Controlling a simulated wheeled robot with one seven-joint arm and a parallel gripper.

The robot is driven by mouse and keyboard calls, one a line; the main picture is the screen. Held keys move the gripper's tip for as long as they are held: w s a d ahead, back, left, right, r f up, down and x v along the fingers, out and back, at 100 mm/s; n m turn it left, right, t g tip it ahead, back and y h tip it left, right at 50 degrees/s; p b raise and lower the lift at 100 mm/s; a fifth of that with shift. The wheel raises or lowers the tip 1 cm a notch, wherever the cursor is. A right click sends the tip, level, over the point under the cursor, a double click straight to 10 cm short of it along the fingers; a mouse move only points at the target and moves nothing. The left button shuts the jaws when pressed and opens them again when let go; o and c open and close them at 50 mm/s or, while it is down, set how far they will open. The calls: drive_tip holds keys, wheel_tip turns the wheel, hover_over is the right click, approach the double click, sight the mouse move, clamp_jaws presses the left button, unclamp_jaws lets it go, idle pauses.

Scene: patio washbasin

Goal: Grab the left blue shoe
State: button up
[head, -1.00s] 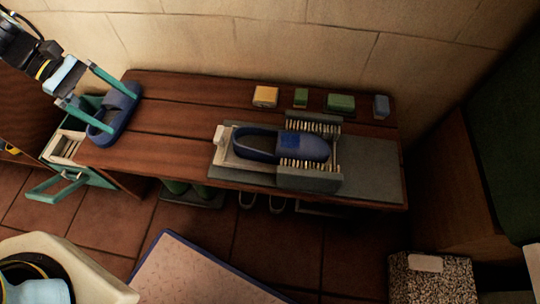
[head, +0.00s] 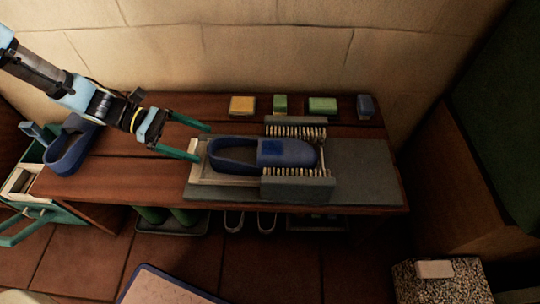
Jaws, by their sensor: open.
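The left blue shoe (head: 66,152) is an open slipper standing at the left end of the wooden bench, beside the teal drawer. A second blue shoe (head: 288,153) lies on a pale tray between two brush rows, at the bench's middle, toe to the right. My gripper (head: 204,142) is open and empty. Its two teal fingers point right, at the heel end of the second shoe; whether they touch the tray or shoe I cannot tell.
The wooden bench (head: 120,172) stands against a tiled wall. Yellow (head: 242,106), green and blue blocks line its back edge. A teal drawer (head: 38,222) stands open at the left. Green boots (head: 170,215) and other footwear stand below the bench. A speckled box (head: 445,285) is at lower right.

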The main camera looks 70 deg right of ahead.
sight(212, 145)
drive_tip(key=x, duration=0.5)
drive_tip(key=shift+s+r+b, duration=0.1)
drive_tip(key=shift+b, duration=0.2)
drive_tip(key=shift+c, duration=0.2)
drive_tip(key=shift+d, duration=0.1)
drive_tip(key=c, duration=1.3)
drive_tip(key=shift+o, duration=0.2)
drive_tip(key=shift+r, duration=0.1)
